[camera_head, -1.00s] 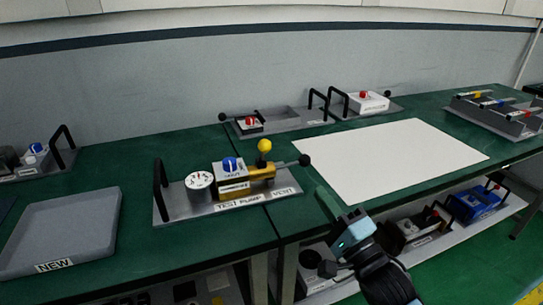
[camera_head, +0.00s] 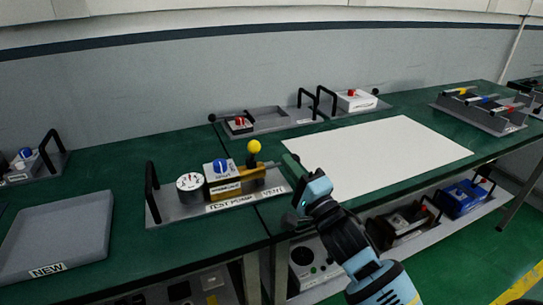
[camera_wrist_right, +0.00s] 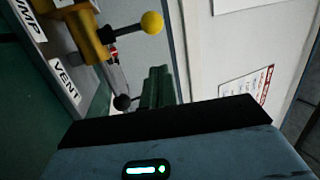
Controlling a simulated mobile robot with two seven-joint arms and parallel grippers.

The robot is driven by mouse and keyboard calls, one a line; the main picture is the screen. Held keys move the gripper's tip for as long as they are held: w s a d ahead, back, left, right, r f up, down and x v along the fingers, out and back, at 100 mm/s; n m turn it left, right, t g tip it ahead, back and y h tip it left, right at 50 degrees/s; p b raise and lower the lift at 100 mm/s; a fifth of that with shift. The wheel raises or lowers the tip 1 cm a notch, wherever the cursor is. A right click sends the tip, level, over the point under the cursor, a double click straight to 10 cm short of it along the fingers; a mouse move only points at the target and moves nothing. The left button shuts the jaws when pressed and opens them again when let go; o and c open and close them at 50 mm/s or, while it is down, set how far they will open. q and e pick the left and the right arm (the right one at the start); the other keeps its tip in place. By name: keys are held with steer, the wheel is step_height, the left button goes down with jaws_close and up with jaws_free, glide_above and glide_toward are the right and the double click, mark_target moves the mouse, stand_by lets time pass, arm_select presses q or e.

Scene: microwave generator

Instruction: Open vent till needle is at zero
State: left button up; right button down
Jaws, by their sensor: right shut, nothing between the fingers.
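The test pump (camera_head: 223,205) is a grey plate on the green bench. It carries a round white gauge (camera_head: 190,182), a blue knob (camera_head: 220,166) and a brass body with a yellow ball lever (camera_head: 254,147). The gauge needle is too small to read. The label VENT is at its right end. The black ball of the vent lever (camera_wrist_right: 122,102) shows in the right wrist view, just left of my fingertips. My left gripper is not in view.
A grey tray marked NEW (camera_head: 55,235) lies at the left. A white sheet (camera_head: 385,155) covers the bench to the right. Units with black handles stand behind, one with a red knob (camera_head: 239,121). Blue and grey units sit on the shelf below.

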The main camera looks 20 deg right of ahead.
mark_target(253, 153)
steer(key=shift+w+a+r, duration=0.3)
steer(key=shift+w+a, duration=0.5)
steer(key=shift+a, duration=0.1)
steer(key=shift+w+a+r, duration=0.25)
steer(key=shift+w+a, duration=0.55)
steer(key=shift+a, duration=0.05)
steer(key=shift+p, duration=0.3)
